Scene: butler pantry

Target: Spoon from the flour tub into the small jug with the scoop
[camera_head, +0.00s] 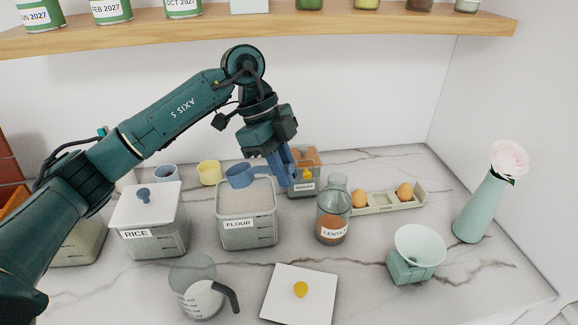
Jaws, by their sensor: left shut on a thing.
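The flour tub (249,232) is an open clear square container labelled FLOUR, filled with pale powder, in the middle of the counter. My left gripper (283,168) is shut on the blue scoop (240,177), pointing downward behind and to the right of the tub. The scoop's cup shows over the tub's back edge, and I cannot tell whether it touches the flour. The scoop's contents cannot be seen. My right gripper is not in view.
A lidded rice tub (149,222) stands left of the flour. A lentil bottle (333,215), an egg holder (386,201), a scale (411,263) and a vase (480,208) stand to the right. A wooden shelf (300,24) spans above.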

